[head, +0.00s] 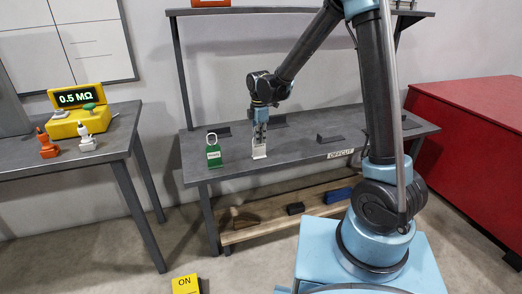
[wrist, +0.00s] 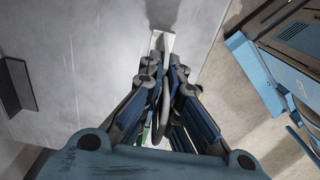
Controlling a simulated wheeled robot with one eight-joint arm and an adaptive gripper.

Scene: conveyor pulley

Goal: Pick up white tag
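The white tag (head: 259,151) stands on the grey bench, near its front edge, directly below my gripper. In the wrist view its pale body (wrist: 163,41) shows just beyond the fingertips. A thin dark grey loop runs between the fingers. My gripper (head: 261,127) points down over the tag, its fingers around the tag's upper part. In the wrist view the fingers (wrist: 163,72) are close together with a narrow gap. I cannot tell whether they press on the loop. The tag appears to touch the bench. A green tag (head: 214,157) with a pale loop stands to the left.
Dark angled brackets (head: 329,138) stand on the bench to the right, near an OFFCUT label (head: 341,153). A left table (head: 60,164) holds a yellow meter (head: 80,112) and orange and white plug-like pieces. A red cabinet (head: 475,150) stands at right. A yellow ON sign (head: 185,285) is in front.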

